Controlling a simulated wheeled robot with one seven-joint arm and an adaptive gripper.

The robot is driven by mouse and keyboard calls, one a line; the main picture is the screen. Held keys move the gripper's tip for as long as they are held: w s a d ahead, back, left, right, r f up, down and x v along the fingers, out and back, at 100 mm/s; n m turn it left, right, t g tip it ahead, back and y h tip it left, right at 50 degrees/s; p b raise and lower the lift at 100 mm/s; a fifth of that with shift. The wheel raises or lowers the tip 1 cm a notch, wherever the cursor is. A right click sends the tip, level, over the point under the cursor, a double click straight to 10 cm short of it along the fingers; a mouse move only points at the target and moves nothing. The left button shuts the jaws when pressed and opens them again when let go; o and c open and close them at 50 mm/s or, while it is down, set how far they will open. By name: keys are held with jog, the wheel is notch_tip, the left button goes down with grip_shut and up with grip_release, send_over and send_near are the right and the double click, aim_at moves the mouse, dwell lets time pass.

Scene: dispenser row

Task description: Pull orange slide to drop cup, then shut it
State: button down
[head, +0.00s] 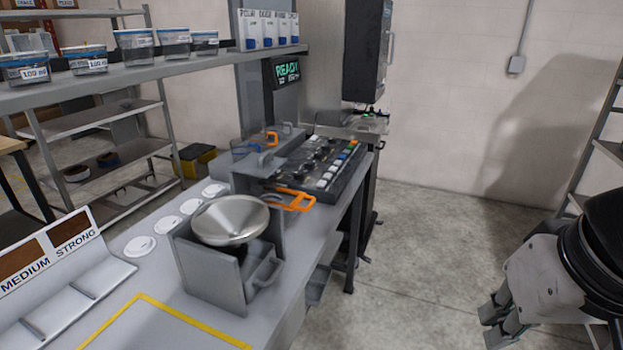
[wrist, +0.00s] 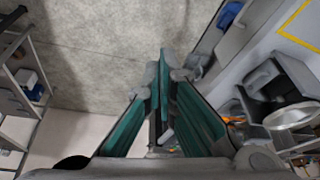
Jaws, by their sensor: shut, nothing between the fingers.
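An orange slide handle (head: 293,200) sticks out over the front edge of the bench, beside the dark block with rows of knobs. A second orange part (head: 271,138) shows farther back. I cannot tell from here how far either slide is out. A small bit of orange also shows at the right in the wrist view (wrist: 231,119). No loose cup shows below the front handle. My gripper (head: 490,326) is at the lower right over the floor, well apart from the bench. In the wrist view its fingers (wrist: 165,78) are together and empty.
A metal funnel (head: 230,218) sits in a grey holder with a handle at the bench front. Lidded 100 ml tubs (head: 136,45) stand on the shelf above. A lit READY display (head: 286,70) hangs behind. The floor between bench and gripper is clear; a rack (head: 604,150) stands right.

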jog(key=w+a+f+m+g+y, duration=0.25)
jog(key=w+a+m+y, duration=0.2)
jog(key=w, duration=0.65)
jog(key=w+a+f+m+g+y, duration=0.1)
jog(key=w+a+f+m+y, duration=0.35)
jog(key=w, duration=0.75)
jog(key=w+d+f+m+t+y+b, duration=0.1)
jog(key=w+d+f+m+t+y, duration=0.15)
jog(key=w+m, duration=0.5)
jog(key=w+d+f+m+t+y, duration=0.1)
jog(key=w+f+m+t+y, duration=0.25)
jog(key=w, duration=0.65)
jog(key=shift+m+g, duration=0.55)
jog(key=shift+m, duration=0.25)
jog(key=x, duration=1.4)
jog(key=shift+w+a+f+p, duration=0.1)
jog(key=shift+w+f+p, duration=0.1)
jog(key=shift+f+p, duration=0.15)
